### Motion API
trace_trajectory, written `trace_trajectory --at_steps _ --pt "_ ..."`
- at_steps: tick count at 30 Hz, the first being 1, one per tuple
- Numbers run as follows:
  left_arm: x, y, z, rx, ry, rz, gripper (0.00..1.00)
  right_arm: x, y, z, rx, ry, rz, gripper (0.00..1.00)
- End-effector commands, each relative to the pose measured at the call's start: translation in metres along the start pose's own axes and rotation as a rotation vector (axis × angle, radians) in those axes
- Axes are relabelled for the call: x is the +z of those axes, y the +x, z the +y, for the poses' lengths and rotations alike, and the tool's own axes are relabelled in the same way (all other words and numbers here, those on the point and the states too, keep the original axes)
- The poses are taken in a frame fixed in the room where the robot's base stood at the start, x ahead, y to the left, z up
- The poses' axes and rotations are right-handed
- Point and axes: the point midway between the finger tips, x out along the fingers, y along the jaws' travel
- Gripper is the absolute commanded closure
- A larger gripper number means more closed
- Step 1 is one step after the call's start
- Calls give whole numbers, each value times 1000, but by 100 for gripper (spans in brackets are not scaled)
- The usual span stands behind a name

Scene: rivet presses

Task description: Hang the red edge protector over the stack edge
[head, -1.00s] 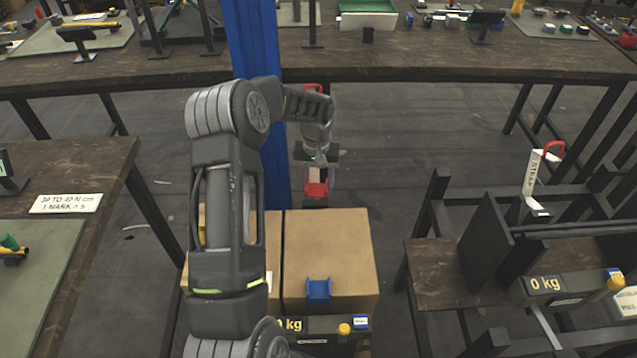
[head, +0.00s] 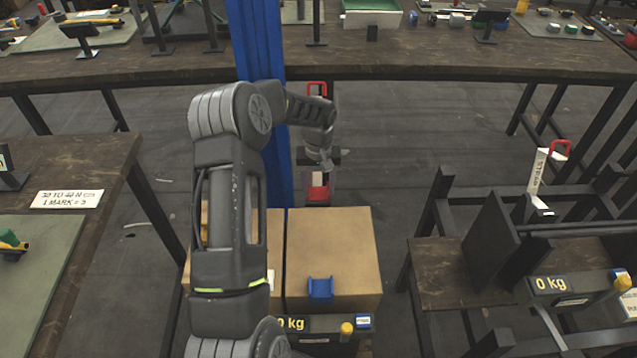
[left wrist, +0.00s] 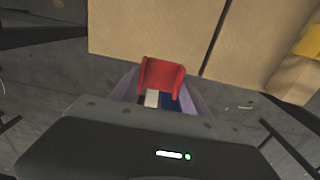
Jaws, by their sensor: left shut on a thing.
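The red edge protector (head: 318,192) is in my left gripper (head: 318,182), at the far edge of the cardboard box stack. In the left wrist view the red protector (left wrist: 161,77) sits between the fingers of the left gripper (left wrist: 158,98), with its red face toward the box. The gripper is shut on it. The right-hand box (head: 335,245) of the stack carries a blue edge protector (head: 320,288) on its near edge. In the head view the red protector appears just beyond the far edge; whether it touches the box I cannot tell. My right gripper is not in view.
A blue post (head: 258,40) stands behind my left arm. A scale reading 0 kg (head: 300,325) is at the stack's near side. A dark frame (head: 480,220) with a strap dispenser (head: 541,180) stands at right. A long workbench (head: 420,58) runs across the back.

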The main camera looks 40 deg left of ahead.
Motion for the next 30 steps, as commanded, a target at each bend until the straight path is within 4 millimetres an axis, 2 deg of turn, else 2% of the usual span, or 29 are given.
trace_trajectory --at_steps 1,15,22,30 --pt "0 9 0 0 0 -2 86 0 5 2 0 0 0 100" --pt "1 59 0 -1 1 0 86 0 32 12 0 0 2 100" --pt "2 72 0 0 1 0 86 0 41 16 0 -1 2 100" --pt "2 74 0 0 1 0 86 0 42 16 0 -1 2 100"
